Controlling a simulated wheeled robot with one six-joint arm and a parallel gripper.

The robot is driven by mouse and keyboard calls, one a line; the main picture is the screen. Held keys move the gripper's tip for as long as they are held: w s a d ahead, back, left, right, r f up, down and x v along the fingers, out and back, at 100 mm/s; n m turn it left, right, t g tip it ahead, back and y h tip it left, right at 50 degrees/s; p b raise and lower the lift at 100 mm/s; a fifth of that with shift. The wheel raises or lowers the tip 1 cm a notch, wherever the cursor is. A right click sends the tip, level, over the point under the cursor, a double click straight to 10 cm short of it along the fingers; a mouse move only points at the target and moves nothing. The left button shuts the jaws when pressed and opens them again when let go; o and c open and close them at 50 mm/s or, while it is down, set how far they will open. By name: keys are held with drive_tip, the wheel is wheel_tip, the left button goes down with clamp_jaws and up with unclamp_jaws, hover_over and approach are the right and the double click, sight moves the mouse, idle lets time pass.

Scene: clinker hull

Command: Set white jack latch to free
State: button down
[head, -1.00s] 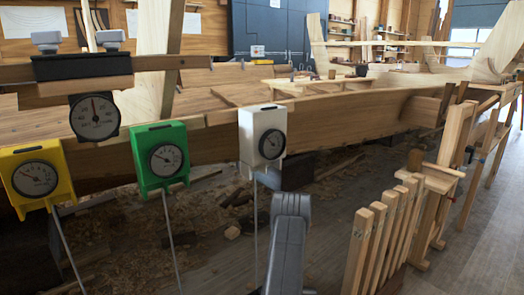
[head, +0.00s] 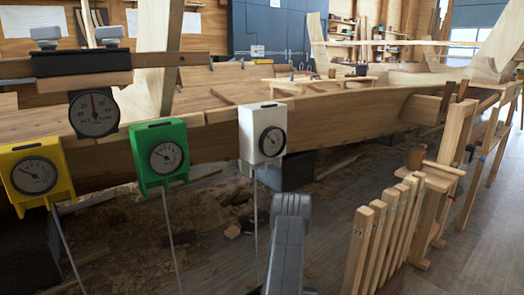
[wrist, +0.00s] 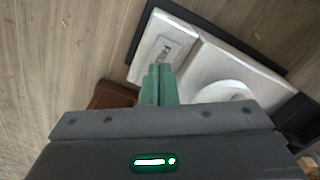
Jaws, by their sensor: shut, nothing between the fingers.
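The white jack (head: 262,133) is a white box with a round dial, against the plank edge in the middle of the head view, with a thin rod below it. In the wrist view the white jack (wrist: 203,58) shows close up, with a pale round part and a small light plate with dark marks (wrist: 166,50), perhaps its latch area. My gripper (wrist: 159,69) has green fingers together and empty. Their tips appear just below the plate; I cannot tell whether they touch. The latch position is not readable. In the head view my grey arm hides whatever lies behind it.
A green jack (head: 159,155) and a yellow jack (head: 36,175) hang to the left, with rods below. A black dial gauge (head: 94,112) hangs from a bar between clamps. Wooden slats (head: 375,240) and a wooden stand (head: 437,195) are at right. Bare floor shows at lower right.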

drive_tip(key=shift+f+b, duration=0.85)
drive_tip(key=shift+f, duration=0.55)
idle(0.4)
drive_tip(key=shift+r+p, duration=1.8)
drive_tip(key=shift+r, duration=1.8)
drive_tip(key=shift+f, duration=0.15)
wheel_tip(320, 180, down, 7)
drive_tip(key=b, duration=0.3)
drive_tip(key=shift+b, duration=0.35)
